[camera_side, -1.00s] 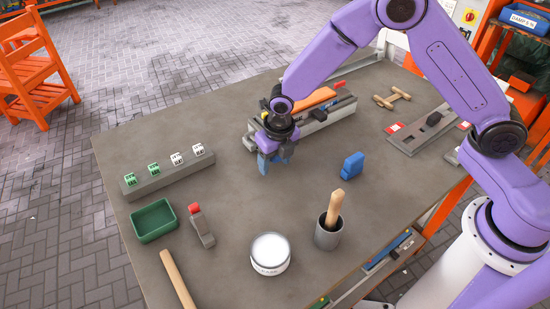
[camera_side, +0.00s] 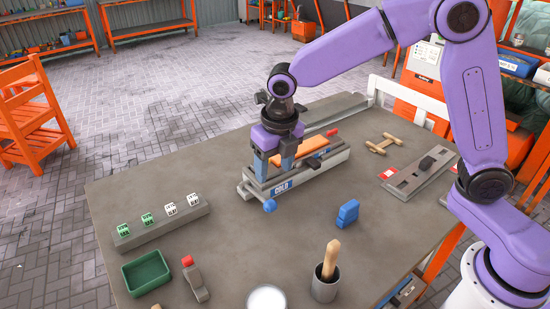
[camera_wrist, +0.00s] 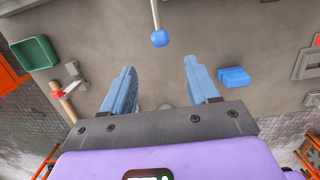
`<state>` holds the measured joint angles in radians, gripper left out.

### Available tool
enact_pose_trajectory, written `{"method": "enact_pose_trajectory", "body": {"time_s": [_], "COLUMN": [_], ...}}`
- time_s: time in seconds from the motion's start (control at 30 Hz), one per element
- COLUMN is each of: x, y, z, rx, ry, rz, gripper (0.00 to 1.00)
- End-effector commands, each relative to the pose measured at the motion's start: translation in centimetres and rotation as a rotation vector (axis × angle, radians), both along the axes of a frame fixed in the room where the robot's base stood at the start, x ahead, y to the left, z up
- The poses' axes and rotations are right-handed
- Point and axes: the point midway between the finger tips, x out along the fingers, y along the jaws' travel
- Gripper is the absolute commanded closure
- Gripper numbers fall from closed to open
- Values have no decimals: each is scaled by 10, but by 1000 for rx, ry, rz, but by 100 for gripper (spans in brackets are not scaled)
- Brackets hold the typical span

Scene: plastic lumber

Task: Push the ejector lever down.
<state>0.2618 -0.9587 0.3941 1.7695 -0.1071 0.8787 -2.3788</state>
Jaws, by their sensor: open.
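A long grey mould (camera_side: 325,172) labelled COLD stands on the table with an orange bar (camera_side: 310,147) along its top. A blue ball knob (camera_side: 269,206), seemingly the end of the ejector lever, is at the mould's near left end. In the wrist view the knob (camera_wrist: 160,38) ends a thin metal rod (camera_wrist: 155,14) and lies just beyond the gap between my fingertips. My gripper (camera_side: 274,168) is open and empty, fingers down, by the mould's near end. Its two blue fingers also show in the wrist view (camera_wrist: 160,68). Any contact cannot be told.
A blue block (camera_side: 347,213) sits right of the knob. A grey cup with a wooden handle (camera_side: 326,280), a white round tub (camera_side: 267,298), a red-tipped clamp-like piece (camera_side: 197,282) and a green tray (camera_side: 147,272) stand nearer. A strip with several cubes (camera_side: 163,228) is left.

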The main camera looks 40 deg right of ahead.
Motion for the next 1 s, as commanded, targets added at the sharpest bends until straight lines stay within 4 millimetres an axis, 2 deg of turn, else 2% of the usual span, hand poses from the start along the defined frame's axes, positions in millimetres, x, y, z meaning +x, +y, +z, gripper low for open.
{"method": "enact_pose_trajectory", "body": {"time_s": [0.2, 0.47, 0.5, 0.67, 0.7, 0.87, 1.0], "x": [-2, -2, -2, -1, -1, 4, 8], "y": [0, 0, 0, 1, 1, 4, 6], "z": [16, 18, 18, 19, 19, 25, 31], "rx": [0, 0, 0, 4, 8, 28, 46], "ry": [0, 0, 0, 3, 6, 23, 37], "rz": [-1, 0, 0, -55, -98, -393, -713], "gripper": [40, 40, 44, 96, 100, 100, 100]}}
